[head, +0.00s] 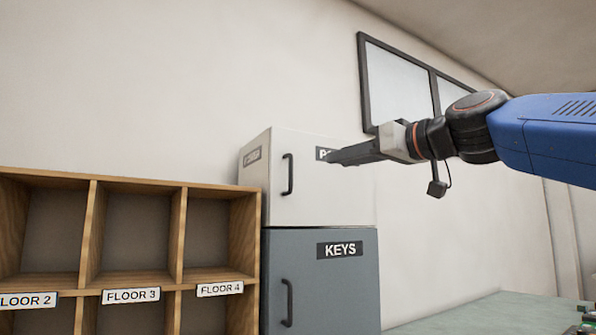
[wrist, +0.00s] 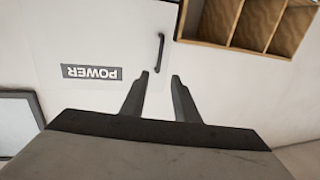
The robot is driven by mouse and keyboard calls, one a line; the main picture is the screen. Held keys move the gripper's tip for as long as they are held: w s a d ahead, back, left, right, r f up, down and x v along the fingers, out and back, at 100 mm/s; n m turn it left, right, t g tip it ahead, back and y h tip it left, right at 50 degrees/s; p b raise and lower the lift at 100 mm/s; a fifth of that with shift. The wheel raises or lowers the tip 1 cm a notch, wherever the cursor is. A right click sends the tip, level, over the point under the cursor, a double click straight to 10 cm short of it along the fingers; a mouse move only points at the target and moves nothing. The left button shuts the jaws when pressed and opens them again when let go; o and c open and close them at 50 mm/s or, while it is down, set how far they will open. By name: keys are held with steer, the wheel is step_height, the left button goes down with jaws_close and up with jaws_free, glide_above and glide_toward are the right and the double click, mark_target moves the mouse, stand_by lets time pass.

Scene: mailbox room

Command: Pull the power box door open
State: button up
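The power box (head: 330,200) is white and stands on top of the grey keys box. Its door looks shut, with a dark vertical handle (head: 287,174) at the door's left side. My gripper (head: 332,157) is in front of the door, to the right of the handle, and covers much of the front label. In the wrist view, which shows the scene upside down, the POWER label (wrist: 91,72) and the handle (wrist: 160,50) are visible. There my gripper (wrist: 159,77) has its two fingers apart with nothing between them; the handle appears beyond the fingertips, apart from them.
The grey keys box (head: 330,285) below has its own handle (head: 287,302). A wooden mail shelf (head: 90,215) with floor labels stands to the left. A greenish tabletop (head: 490,312) lies at lower right. A dark-framed window (head: 398,85) is on the wall behind my arm.

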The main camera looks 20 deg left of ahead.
glide_toward(298, 170)
steer(key=s+a+f, duration=0.1)
steer(key=s+a, duration=0.1)
steer(key=a, duration=0.4)
steer(key=shift+a+f, duration=0.15)
jaws_close()
